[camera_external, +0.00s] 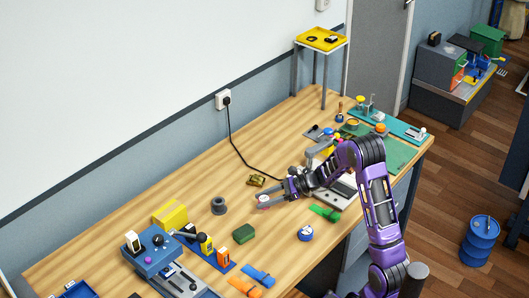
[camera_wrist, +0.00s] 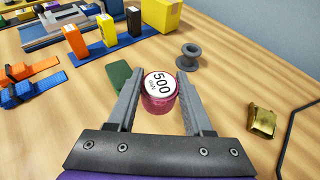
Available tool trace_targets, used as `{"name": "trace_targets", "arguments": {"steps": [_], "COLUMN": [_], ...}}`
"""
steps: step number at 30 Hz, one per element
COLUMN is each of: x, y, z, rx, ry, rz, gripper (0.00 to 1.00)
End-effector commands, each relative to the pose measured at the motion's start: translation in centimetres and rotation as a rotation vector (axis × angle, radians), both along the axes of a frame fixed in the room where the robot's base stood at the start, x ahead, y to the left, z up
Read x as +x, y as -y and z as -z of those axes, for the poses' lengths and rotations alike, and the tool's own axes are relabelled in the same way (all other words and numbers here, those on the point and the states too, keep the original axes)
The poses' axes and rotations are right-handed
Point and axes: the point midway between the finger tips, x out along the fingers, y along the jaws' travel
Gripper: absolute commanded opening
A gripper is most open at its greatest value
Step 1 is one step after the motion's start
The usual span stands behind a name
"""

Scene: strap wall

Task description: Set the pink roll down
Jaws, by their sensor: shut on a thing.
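The pink roll is a short round coil with a white top marked "500". It sits upright between my fingertips in the wrist view (camera_wrist: 158,101). My gripper (camera_wrist: 160,84) is shut on it, one grey finger on each side. In the external view the roll (camera_external: 264,203) shows at the end of my gripper (camera_external: 262,198), low over the middle of the wooden table (camera_external: 190,205). I cannot tell whether its underside touches the wood.
A grey spool (camera_external: 218,206) and a green block (camera_external: 243,234) stand nearby. A gold piece (camera_external: 256,181) lies behind my gripper, close to a black cable (camera_external: 240,150). A blue roll (camera_external: 305,233) and a green strap (camera_external: 325,213) lie in front. Bare wood surrounds the roll.

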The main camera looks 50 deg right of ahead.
Motion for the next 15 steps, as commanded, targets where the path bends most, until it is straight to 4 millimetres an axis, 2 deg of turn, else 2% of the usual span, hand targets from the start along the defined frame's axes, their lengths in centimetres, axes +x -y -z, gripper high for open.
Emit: {"name": "trace_targets", "arguments": {"steps": [1,3,10,15], "x": [-0.1,-0.1,-0.1,-0.1], "y": [0.0,0.0,0.0,0.0], "z": [1.3,2.3,4.1,6.7], "rx": [0.002,0.001,0.0,0.001], "ry": [-0.003,-0.003,-0.001,-0.003], "rz": [-0.001,-0.001,-0.001,-0.001], "gripper": [0.0,0.0,0.0,0.0]}}
